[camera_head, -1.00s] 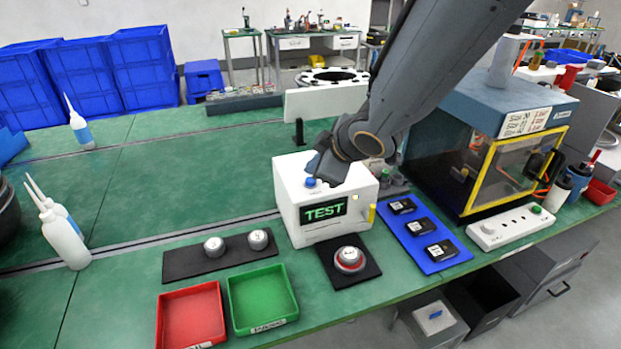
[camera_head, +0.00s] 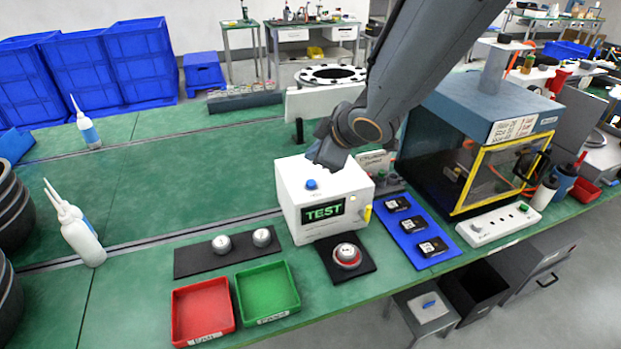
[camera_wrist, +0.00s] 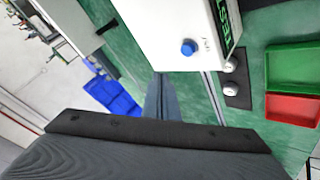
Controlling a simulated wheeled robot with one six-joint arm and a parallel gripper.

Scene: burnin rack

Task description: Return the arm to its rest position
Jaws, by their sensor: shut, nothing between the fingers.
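My gripper (camera_head: 322,157) hangs above the back of the white test box (camera_head: 325,222), behind its blue button (camera_head: 311,184) in the head view. In the wrist view, the shut fingers (camera_wrist: 160,90) point down beside the white box (camera_wrist: 175,25), with nothing between them. The box's blue button (camera_wrist: 188,47) is clear of the fingers there. My grey arm comes down from the upper right of the head view. The box's screen reads TEST in green.
A red tray (camera_head: 203,310) and a green tray (camera_head: 267,291) lie in front. Two round parts sit on a black mat (camera_head: 200,262). A blue mat (camera_head: 408,228) holds black modules. A yellow-framed chamber (camera_head: 480,130) stands right. The bench's left middle is clear.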

